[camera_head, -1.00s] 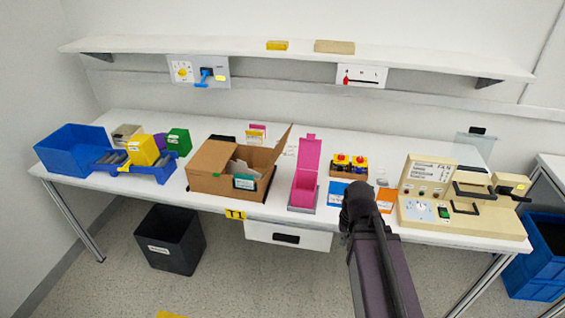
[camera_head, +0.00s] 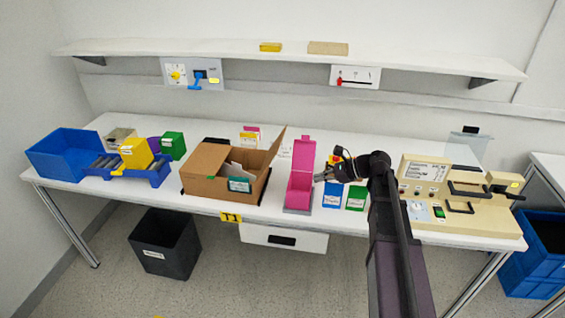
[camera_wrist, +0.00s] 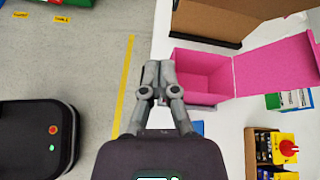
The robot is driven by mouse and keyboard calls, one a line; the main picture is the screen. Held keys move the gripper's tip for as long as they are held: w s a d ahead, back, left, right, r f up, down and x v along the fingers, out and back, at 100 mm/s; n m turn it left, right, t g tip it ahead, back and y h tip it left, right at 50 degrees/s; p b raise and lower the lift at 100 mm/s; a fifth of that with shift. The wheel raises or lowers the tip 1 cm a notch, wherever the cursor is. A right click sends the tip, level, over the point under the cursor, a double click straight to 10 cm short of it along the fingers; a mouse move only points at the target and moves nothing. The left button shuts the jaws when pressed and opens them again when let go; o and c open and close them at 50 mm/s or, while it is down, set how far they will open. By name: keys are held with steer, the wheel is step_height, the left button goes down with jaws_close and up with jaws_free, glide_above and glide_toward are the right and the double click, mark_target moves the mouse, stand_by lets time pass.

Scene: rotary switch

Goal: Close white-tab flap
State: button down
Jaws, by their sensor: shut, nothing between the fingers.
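A pink box (camera_head: 298,186) stands on the table with its pink lid (camera_head: 303,152) raised upright at the back. In the wrist view the open pink box (camera_wrist: 203,72) and its lid (camera_wrist: 275,68) lie right of my fingers. My gripper (camera_head: 322,177) is shut and empty, close to the right side of the pink box in the head view; it also shows in the wrist view (camera_wrist: 158,66). Whether it touches the box cannot be told. A cardboard box (camera_head: 215,178) to the left has a raised flap (camera_head: 275,147). I cannot make out a white tab on either lid or flap.
A blue box (camera_head: 332,196) and a green box (camera_head: 356,198) stand right of the pink box. A beige machine (camera_head: 460,200) fills the right. A drawer (camera_head: 283,238) hangs under the table edge.

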steer(key=w+r+m+y, duration=0.1)
steer(key=w+d+r+m+y, duration=0.1)
steer(key=r, duration=0.1)
steer(key=shift+w+m+t, duration=0.3)
steer(key=shift+w+m, duration=0.1)
steer(key=w+a, duration=0.2)
steer(key=a, duration=1.1)
steer(key=shift+w+f+b, duration=0.15)
steer(key=shift+f+b, duration=0.1)
steer(key=shift+b, duration=0.05)
steer(key=shift+d, duration=0.1)
steer(key=shift+a, duration=0.2)
